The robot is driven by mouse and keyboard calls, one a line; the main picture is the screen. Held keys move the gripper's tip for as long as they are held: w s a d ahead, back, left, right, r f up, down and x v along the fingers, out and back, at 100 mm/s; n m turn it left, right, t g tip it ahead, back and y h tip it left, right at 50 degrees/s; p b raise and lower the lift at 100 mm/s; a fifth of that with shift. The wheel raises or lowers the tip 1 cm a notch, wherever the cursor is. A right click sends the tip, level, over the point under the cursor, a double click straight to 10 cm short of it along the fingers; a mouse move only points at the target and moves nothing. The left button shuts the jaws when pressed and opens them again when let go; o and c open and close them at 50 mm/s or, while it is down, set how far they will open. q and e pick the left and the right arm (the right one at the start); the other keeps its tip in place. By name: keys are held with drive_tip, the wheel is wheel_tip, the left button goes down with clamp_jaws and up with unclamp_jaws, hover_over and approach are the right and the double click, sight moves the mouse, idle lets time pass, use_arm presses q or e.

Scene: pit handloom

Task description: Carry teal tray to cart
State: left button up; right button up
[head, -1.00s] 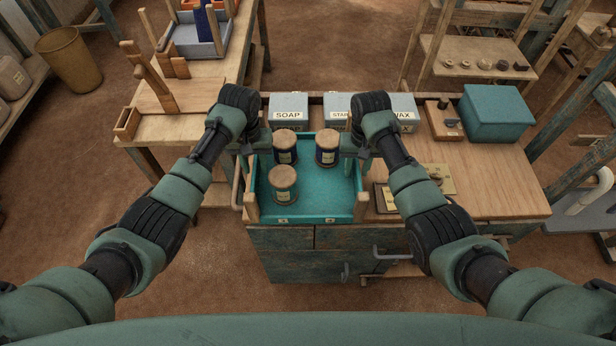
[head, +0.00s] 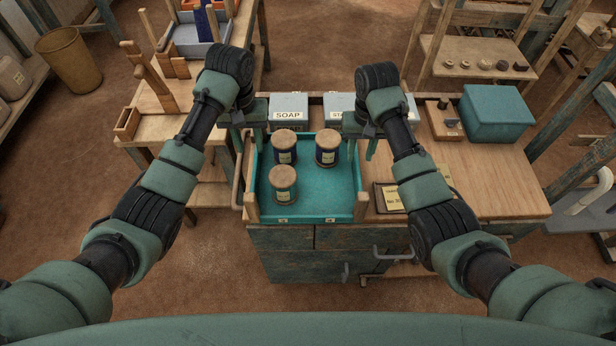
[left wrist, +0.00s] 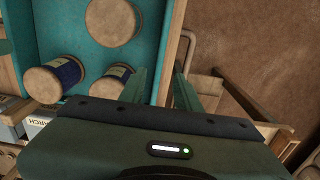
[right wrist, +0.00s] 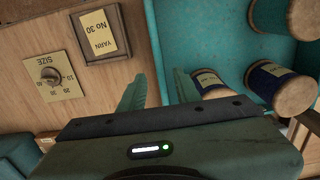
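The teal tray (head: 320,200) sits on a wood-topped drawer unit (head: 385,238); I cannot tell if this is the cart. Three wood-capped spools stand in it: back left (head: 285,148), back right (head: 326,150) and front left (head: 283,185). My left gripper (head: 243,142) is at the tray's left side. In the left wrist view its fingers (left wrist: 163,90) are apart, with the tray's side wall between or just beyond them. My right gripper (head: 363,148) is at the right side, its fingers (right wrist: 158,90) also apart around the line of the wall. I cannot tell contact.
Grey boxes, one labelled SOAP (head: 289,112), stand behind the tray. A teal box (head: 497,112) and a YARN card (right wrist: 100,33) are to the right. A wooden table (head: 180,125) is at the left. Open floor (head: 220,265) lies in front.

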drive_tip(key=shift+r, duration=2.4)
use_arm(q)
drive_tip(key=shift+f, duration=0.1)
